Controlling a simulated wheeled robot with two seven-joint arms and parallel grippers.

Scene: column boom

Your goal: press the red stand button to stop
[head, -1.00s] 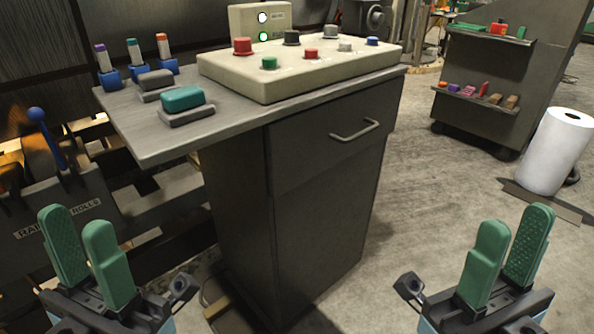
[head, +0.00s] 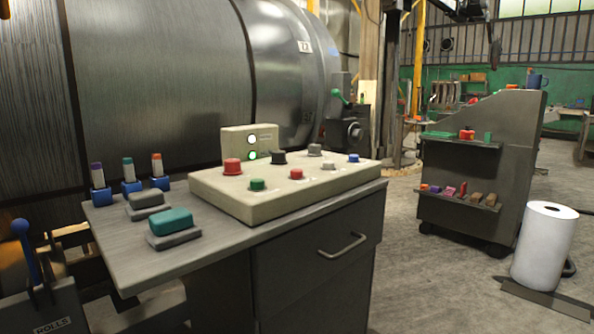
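A beige control panel (head: 275,207) lies on top of a grey cabinet stand (head: 260,242). It carries a large red button (head: 232,167) at its back left and a smaller red button (head: 296,174) near its middle. A green button (head: 257,185), a black one (head: 279,157), two grey ones and a blue one (head: 353,158) share the panel. Behind it a small box (head: 237,144) shows a white light (head: 252,139) and a green light (head: 253,155). Neither of my grippers is in the current view.
A teal-topped pedal (head: 170,222) and a grey one (head: 146,200) sit on the stand's left, before several markers in blue holders (head: 131,186). A blue lever (head: 25,245) stands at lower left. A large metal drum fills the back. A cart (head: 470,205) and white roll (head: 543,246) stand right.

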